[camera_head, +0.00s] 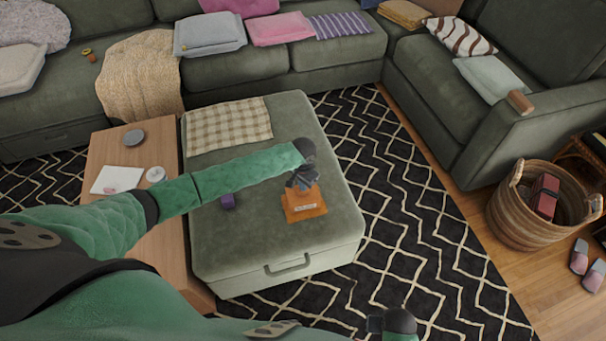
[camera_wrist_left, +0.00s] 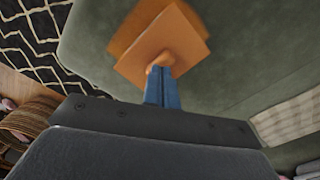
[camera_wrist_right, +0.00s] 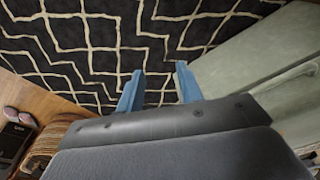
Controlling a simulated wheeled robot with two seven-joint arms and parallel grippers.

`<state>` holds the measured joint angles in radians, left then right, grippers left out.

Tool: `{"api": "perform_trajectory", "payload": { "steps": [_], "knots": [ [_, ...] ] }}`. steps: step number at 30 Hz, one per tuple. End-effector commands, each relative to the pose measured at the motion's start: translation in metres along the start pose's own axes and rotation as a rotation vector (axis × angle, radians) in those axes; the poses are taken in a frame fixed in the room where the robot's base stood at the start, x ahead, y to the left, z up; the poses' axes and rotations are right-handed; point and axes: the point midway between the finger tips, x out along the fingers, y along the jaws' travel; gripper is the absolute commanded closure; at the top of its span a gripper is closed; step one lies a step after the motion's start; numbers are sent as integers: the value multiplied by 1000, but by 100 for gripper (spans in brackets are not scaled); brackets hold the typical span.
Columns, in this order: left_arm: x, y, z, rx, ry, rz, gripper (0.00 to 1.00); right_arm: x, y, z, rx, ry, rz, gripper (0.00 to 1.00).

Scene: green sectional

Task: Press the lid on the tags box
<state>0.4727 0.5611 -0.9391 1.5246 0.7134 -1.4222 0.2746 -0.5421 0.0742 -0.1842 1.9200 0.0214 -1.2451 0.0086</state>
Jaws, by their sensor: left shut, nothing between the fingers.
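The orange tags box (camera_head: 305,208) stands on the green ottoman, with a small pale label on its front. Its orange lid (camera_wrist_left: 165,48) shows in the left wrist view, with a rounded knob (camera_wrist_left: 160,60) near one edge. The lid looks slightly offset from the box below it; how far it is seated I cannot tell. My left gripper (camera_head: 302,184) is above the box, and its blue fingertips (camera_wrist_left: 163,75) are shut, at or very near the knob, with nothing between them. My right gripper (camera_wrist_right: 158,85) is open and empty over the rug, beside the ottoman.
The ottoman (camera_head: 240,245) has a checked cloth (camera_head: 228,125) at its back and a small purple thing (camera_head: 228,201) left of the box. A wooden table (camera_head: 120,150) adjoins its left side. A wicker basket (camera_head: 510,215) stands far right. The ottoman's front is clear.

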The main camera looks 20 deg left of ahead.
Motion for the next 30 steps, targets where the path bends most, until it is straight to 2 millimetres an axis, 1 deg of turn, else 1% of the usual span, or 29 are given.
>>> {"api": "perform_trajectory", "payload": {
  "steps": [30],
  "knots": [
    [-12, 0, 0, 0, 0, 0, 100, 44, 7, 19, 0, -6, 8, 64]
  ]
}}
